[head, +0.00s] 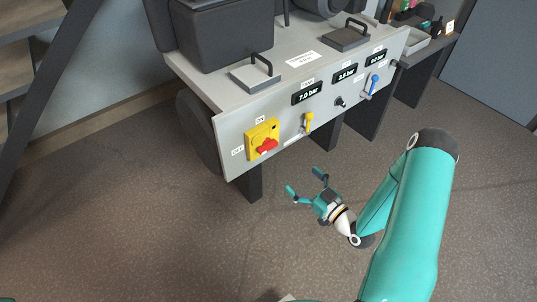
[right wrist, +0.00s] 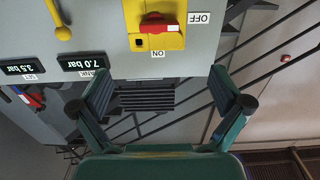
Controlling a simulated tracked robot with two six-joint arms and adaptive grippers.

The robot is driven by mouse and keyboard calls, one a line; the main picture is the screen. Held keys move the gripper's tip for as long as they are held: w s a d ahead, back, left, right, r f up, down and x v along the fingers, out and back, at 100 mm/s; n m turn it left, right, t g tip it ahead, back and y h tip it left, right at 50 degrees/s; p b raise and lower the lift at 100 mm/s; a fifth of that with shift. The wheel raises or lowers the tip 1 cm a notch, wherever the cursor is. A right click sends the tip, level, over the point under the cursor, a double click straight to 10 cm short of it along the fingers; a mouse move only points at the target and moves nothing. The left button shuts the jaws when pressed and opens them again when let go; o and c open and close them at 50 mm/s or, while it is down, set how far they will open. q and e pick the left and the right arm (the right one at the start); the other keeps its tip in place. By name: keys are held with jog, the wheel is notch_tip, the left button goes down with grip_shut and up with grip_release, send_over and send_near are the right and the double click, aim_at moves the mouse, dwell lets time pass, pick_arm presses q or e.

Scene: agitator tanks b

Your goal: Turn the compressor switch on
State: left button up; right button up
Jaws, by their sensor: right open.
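The compressor switch is a red rotary handle (head: 267,146) on a yellow plate (head: 258,132), on the front of a grey panel. In the head view a label reading ON sits above the plate and one reading OFF to its left. The red handle also shows in the right wrist view (right wrist: 158,24), lying crosswise, in line with the OFF label (right wrist: 199,18). My right gripper (head: 304,181) is open and empty, below and to the right of the switch, apart from the panel. Its spread fingers show in the right wrist view (right wrist: 161,90). My left gripper is not in view.
A yellow lever (head: 308,122), a small black knob (head: 340,102) and a blue lever (head: 373,84) line the panel to the right of the switch, below pressure displays. A table leg (head: 249,186) stands under the panel.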

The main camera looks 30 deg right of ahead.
aim_at(270, 148)
jog(key=w, duration=1.1)
jog(key=w+a+p, duration=0.1)
jog(key=w, duration=0.4)
jog(key=shift+w+r, duration=0.1)
jog(key=shift+w, duration=0.15)
jog(key=c, duration=1.1)
